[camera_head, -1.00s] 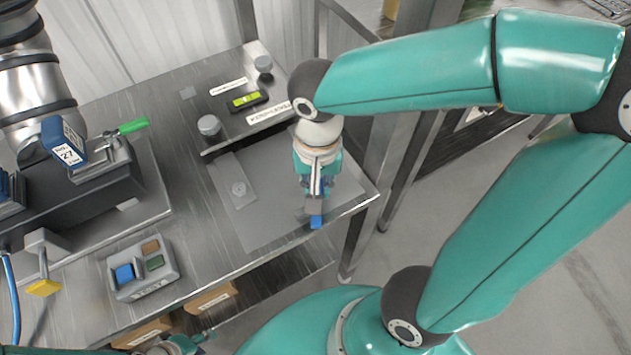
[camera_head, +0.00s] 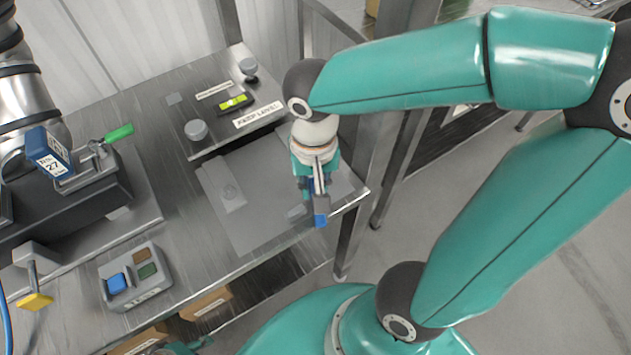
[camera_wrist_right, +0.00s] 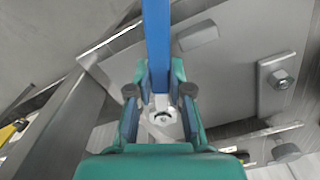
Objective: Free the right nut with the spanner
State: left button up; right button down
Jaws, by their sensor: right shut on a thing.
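The spanner (camera_head: 320,212) has a blue handle. My right gripper (camera_head: 315,190) is shut on it low over the table's front right corner. In the right wrist view the blue handle (camera_wrist_right: 157,45) runs up and away from between the fingers. A pale metal part shows between the finger pads; I cannot tell whether it is the spanner's head or the right nut. The left nut (camera_wrist_right: 282,80) sits on a grey lug, and in the head view (camera_head: 230,191) it is clear of my gripper. A small teal part at the bottom edge (camera_head: 185,347) may be my left gripper; its jaws cannot be made out.
A button box (camera_head: 165,290) and a green-handled clamp (camera_head: 118,133) are at left. The table edge and a leg (camera_head: 342,240) are close by.

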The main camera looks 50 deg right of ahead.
jog(key=shift+w+a+m+b, duration=0.2)
jog(key=shift+w+a+m, duration=0.4)
jog(key=shift+m, duration=0.3)
jog(key=shift+w+a+m+b, duration=0.15)
jog(key=shift+w+a+m, duration=0.35)
jog(key=shift+m, duration=0.4)
jog(key=shift+r+p, duration=1)
jog(key=shift+r, duration=0.25)
jog(key=shift+r+p, duration=1.55)
jog(key=shift+r, duration=0.35)
jog(key=w+a+r+n, duration=0.1)
jog(key=w+r+n, duration=0.2)
jog(key=r+n, duration=0.7)
jog(key=shift+m, duration=0.9)
notch_tip(320, 180, down, 18)
jog(key=shift+a+r+b, duration=0.15)
jog(key=shift+r+b, duration=0.1)
jog(key=shift+b, duration=0.95)
